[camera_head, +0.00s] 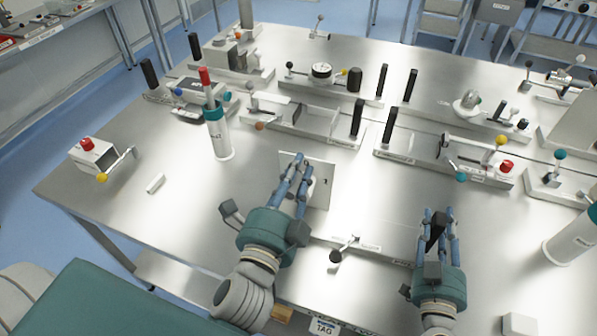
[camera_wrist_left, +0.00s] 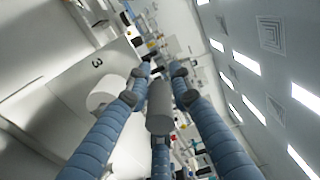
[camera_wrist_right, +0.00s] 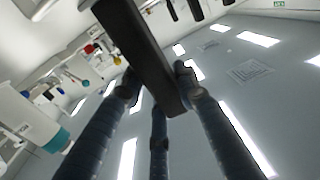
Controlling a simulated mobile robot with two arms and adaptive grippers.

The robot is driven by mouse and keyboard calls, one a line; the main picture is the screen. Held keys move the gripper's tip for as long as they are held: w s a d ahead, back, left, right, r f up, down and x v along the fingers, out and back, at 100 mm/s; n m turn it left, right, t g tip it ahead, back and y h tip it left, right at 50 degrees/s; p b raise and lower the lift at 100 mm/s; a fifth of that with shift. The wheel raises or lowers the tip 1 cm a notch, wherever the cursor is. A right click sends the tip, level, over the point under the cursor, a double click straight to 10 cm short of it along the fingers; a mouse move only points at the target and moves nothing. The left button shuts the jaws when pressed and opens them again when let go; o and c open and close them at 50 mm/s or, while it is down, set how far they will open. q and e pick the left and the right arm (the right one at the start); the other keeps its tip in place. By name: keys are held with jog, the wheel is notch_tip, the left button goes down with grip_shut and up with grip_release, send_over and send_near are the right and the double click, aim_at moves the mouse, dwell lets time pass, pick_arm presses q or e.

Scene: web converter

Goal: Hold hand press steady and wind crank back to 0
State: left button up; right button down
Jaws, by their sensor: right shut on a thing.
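A pale unit with a flat plate (camera_head: 321,186) stands mid-table. In the left wrist view its face (camera_wrist_left: 75,75) shows a "3" and carries a short white cylinder (camera_wrist_left: 103,95). My left gripper (camera_head: 297,165) is beside this plate. A grey cylinder (camera_wrist_left: 160,106), apparently the crank's handle, lies between its fingers; whether they press on it is unclear. My right gripper (camera_head: 438,218) is shut on a black upright handle (camera_head: 437,236) at the table's front, also large in the right wrist view (camera_wrist_right: 140,50). Its lower end is hidden.
A lever with a black knob (camera_head: 335,256) stands between my grippers. A white and teal bottle (camera_head: 218,135) stands behind left. A small box with a red button (camera_head: 92,152) is at the far left. Several fixtures with black handles line the back.

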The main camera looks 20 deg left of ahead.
pick_arm(q)
jog(key=shift+o, duration=1.2)
jog(key=shift+a, duration=0.15)
jog(key=shift+f, duration=0.1)
